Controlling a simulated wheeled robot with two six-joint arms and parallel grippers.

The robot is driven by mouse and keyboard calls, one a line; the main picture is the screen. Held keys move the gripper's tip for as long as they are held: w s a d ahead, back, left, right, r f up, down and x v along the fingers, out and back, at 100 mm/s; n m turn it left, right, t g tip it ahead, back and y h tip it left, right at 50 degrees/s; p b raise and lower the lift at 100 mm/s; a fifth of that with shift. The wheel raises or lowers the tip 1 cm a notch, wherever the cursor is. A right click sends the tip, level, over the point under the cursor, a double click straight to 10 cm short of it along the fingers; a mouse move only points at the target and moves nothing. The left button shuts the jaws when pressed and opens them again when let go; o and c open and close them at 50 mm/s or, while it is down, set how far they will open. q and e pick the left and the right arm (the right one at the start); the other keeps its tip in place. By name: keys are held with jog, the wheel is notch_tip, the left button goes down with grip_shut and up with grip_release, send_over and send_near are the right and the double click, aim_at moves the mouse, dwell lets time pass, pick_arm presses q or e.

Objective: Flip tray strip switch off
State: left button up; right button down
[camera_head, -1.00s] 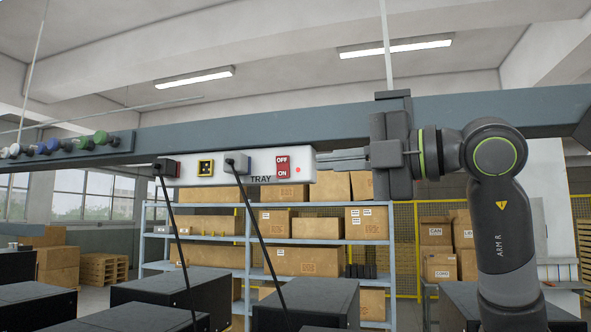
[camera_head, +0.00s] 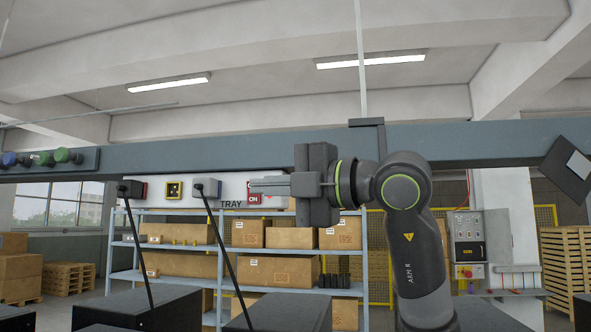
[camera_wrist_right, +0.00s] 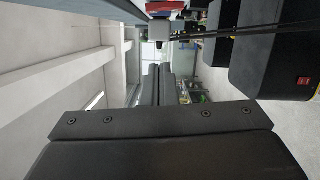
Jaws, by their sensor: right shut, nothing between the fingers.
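The white tray strip (camera_head: 232,203), marked TRAY, hangs under the grey beam in the head view. Its red switch (camera_head: 253,199) shows ON below; the OFF half is mostly hidden behind my fingers. I cannot tell which way the rocker is tilted. My right gripper (camera_head: 252,186) comes in from the right, fingers shut and empty, tips in front of the switch's upper part. I cannot tell whether they touch it. The strip's indicator light is hidden. My left gripper is not in view.
Two plugs, one at the strip's left end (camera_head: 131,189) and a grey one (camera_head: 206,187), trail black cables downward. A yellow-framed socket (camera_head: 174,189) sits between them. The grey beam (camera_head: 230,151) runs just above. Dark boxes (camera_head: 280,314) stand below, shelves behind.

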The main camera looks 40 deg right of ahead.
jog(key=w, duration=0.1)
jog(key=w+d+p, duration=0.1)
jog(key=w, duration=0.1)
jog(key=w+d, duration=0.1)
jog(key=w, duration=0.1)
jog(key=shift+r+p, duration=0.3)
jog(key=shift+w+a, duration=0.1)
jog(key=shift+a, duration=0.15)
jog(key=shift+d, duration=0.1)
